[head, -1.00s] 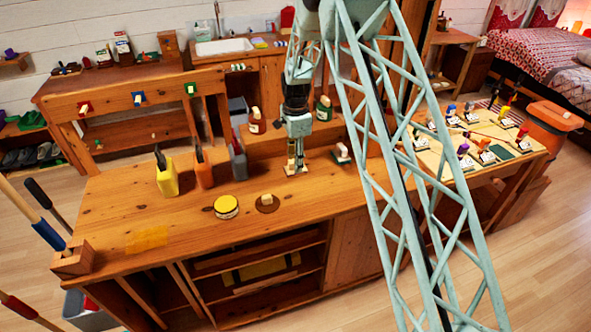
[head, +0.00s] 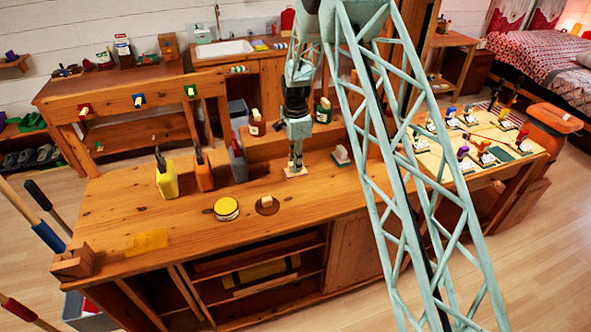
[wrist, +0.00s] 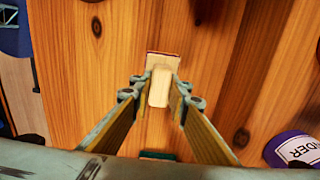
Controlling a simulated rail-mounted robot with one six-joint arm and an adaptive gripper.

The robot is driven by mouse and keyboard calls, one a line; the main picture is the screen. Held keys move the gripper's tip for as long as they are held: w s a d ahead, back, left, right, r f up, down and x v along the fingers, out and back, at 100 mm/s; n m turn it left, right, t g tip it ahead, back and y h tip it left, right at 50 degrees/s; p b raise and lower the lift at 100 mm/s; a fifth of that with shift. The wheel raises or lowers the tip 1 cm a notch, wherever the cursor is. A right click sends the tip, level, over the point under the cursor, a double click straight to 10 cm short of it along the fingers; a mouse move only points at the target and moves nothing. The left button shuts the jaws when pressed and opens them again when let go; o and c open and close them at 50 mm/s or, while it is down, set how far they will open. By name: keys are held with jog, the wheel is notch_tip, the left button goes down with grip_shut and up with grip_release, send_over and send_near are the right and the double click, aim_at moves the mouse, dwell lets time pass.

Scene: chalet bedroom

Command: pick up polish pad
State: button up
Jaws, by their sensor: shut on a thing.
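A pad with a pale wooden grip block, which I take for the polish pad (head: 296,172), stands on the workbench (head: 130,210). In the wrist view, the pad (wrist: 164,57) has a pale tan top and a dark reddish far edge. My gripper (head: 296,164) points down over it. In the wrist view, the fingertips of my gripper (wrist: 162,88) are shut on the sides of the grip block. The pad's underside is hidden; it looks to rest on the bench or just above it.
A similar white-gripped pad (head: 341,155) stands to the right. A brown round pad (head: 267,205) and a yellow-lidded tin (head: 226,208) lie at front left. Yellow (head: 166,180), orange (head: 203,174) and grey (head: 238,160) holders stand left. A purple-capped container (wrist: 295,148) is at lower right.

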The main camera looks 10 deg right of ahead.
jog(key=shift+r, duration=1.6)
jog(key=shift+s+r, duration=0.1)
jog(key=shift+r, duration=0.1)
jog(key=s+r, duration=0.1)
jog(key=s, duration=1.4)
jog(key=shift+s+r, duration=0.2)
jog(key=shift+s, duration=0.2)
jog(key=o, duration=0.3)
jog(key=shift+c, duration=0.8)
jog(key=shift+w+n, duration=0.1)
jog(key=shift+n, duration=0.2)
